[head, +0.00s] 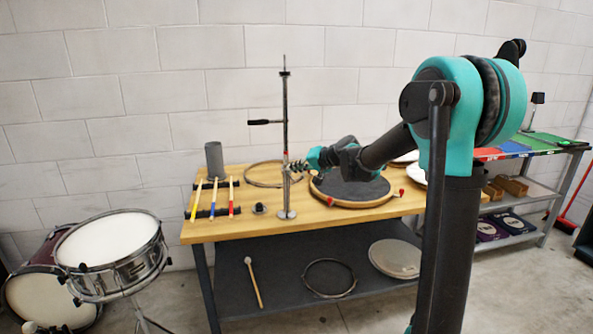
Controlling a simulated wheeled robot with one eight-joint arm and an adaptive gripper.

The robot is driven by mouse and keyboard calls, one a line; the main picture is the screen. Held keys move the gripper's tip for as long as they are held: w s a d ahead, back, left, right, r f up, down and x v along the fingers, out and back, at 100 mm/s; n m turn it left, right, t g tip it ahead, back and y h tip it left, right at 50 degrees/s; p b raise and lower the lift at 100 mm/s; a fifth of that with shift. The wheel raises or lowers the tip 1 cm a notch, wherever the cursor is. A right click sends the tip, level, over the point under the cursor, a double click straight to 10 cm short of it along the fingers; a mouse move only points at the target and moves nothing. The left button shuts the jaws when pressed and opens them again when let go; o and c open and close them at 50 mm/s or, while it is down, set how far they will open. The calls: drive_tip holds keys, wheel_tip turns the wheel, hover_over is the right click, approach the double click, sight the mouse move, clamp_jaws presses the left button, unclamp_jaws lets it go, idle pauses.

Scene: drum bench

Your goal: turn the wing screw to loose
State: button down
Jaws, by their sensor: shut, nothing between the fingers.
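The wing screw cannot be made out clearly; the fingers and small metal parts at the pole blend together there. I cannot tell whether the fingers touch it.
Drumsticks with coloured ends (212,198) lie on a rack left of the stand, by a grey cylinder (214,160). A round dark pad (352,190) and a hoop (262,174) lie on the bench. A snare drum (108,240) stands at left. The bench front left is clear.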

drive_tip(key=a+n+t+h, duration=0.1)
drive_tip(key=n+h, duration=0.2)
drive_tip(key=h, duration=0.1)
drive_tip(key=s+a+f+n+t+h, duration=0.1)
drive_tip(key=a+n+h, duration=0.1)
drive_tip(key=h, duration=0.3)
drive_tip(key=a+f+n+t+h, duration=0.1)
drive_tip(key=a+n+t+h, duration=0.1)
drive_tip(key=h, duration=0.3)
drive_tip(key=shift+s+a+f+n, duration=0.1)
drive_tip(key=shift+s+f+n, duration=0.15)
drive_tip(key=shift+n, duration=0.55)
drive_tip(key=shift+f, duration=0.15)
idle(0.3)
idle(0.4)
